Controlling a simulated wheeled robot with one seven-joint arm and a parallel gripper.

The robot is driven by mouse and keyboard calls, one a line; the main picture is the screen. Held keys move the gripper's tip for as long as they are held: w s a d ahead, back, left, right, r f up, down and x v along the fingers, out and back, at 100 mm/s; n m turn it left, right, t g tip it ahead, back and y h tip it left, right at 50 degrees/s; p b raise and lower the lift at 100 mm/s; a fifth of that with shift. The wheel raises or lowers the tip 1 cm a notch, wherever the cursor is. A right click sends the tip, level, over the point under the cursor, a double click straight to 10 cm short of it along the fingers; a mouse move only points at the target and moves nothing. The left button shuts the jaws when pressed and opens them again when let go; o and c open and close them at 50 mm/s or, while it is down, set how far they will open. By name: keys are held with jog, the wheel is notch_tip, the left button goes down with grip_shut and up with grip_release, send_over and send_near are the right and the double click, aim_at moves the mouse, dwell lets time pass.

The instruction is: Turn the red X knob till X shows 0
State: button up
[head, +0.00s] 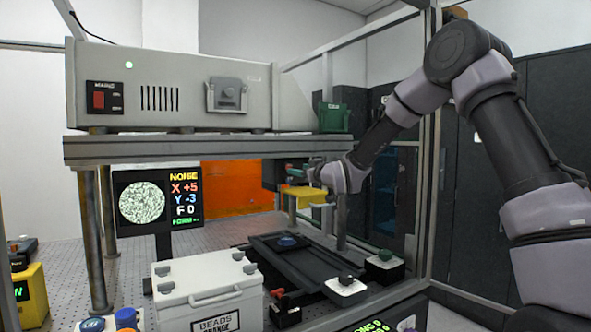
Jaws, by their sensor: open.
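The display screen (157,199) reads NOISE, X +5, Y -3 and F 0, beside a round patch of grainy speckle. I cannot make out the red X knob for certain. A small red part (278,293) shows low beside the white box, but I cannot tell what it is. My gripper (284,178) is open at the end of my arm, which reaches in from the right under the shelf. It is small and partly hard to see against the orange panel. It is above and behind the black stage and well apart from the small red part.
A white bead box (207,281) stands in front. A black knob (346,278) and a green knob (385,254) are at right. The shelf (200,149) with a grey unit is overhead; posts flank the space.

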aim_at(288, 168)
jog(key=x, duration=0.7)
jog(key=shift+w+a, duration=0.25)
grip_shut()
